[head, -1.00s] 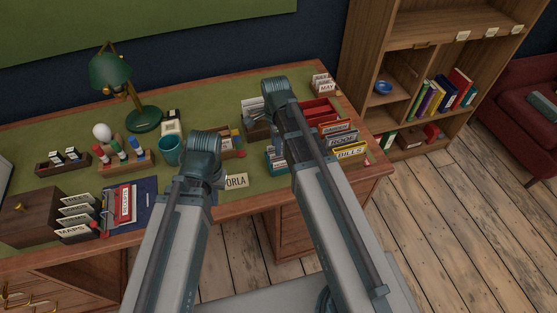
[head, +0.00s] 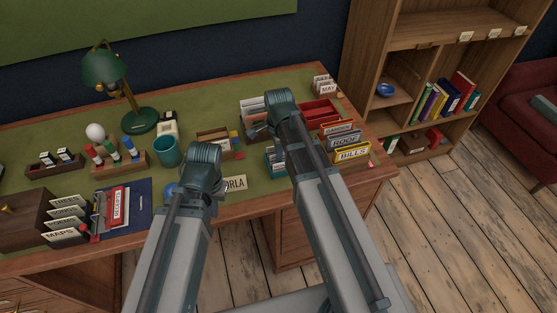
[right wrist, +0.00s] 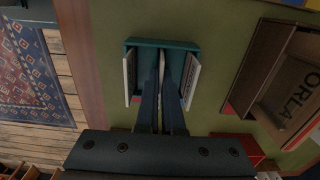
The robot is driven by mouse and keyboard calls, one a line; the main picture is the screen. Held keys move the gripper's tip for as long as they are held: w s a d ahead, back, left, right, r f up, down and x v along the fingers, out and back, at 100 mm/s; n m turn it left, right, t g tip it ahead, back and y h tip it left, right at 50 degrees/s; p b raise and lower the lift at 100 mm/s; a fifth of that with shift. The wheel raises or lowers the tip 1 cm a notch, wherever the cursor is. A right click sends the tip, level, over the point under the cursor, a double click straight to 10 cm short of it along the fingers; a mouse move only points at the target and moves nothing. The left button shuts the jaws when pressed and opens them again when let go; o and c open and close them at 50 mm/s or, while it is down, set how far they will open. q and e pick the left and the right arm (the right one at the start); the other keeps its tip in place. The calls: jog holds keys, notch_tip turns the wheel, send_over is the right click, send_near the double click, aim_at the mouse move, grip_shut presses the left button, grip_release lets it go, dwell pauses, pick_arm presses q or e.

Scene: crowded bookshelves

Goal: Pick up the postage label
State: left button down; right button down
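No card that I can read as a postage label shows. A teal card box (right wrist: 163,43) in the right wrist view holds upright white cards, their writing not legible. My right gripper (right wrist: 162,60) has both fingers down in this box, on either side of a thin pale card in its middle. Whether they press on it is unclear. The box also shows in the head view (head: 276,160), partly behind my right wrist.
The yellow BILLS file (head: 352,154) and a red tray (head: 318,112) stand beside my right arm. A teal cup (head: 167,151), a green lamp (head: 140,121) and a stamp rack (head: 120,161) stand to the left. The wooden floor (head: 445,215) at right is clear.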

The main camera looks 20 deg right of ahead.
pick_arm(q)
jog(key=shift+r, duration=0.15)
pick_arm(e)
jog(key=shift+r, duration=0.15)
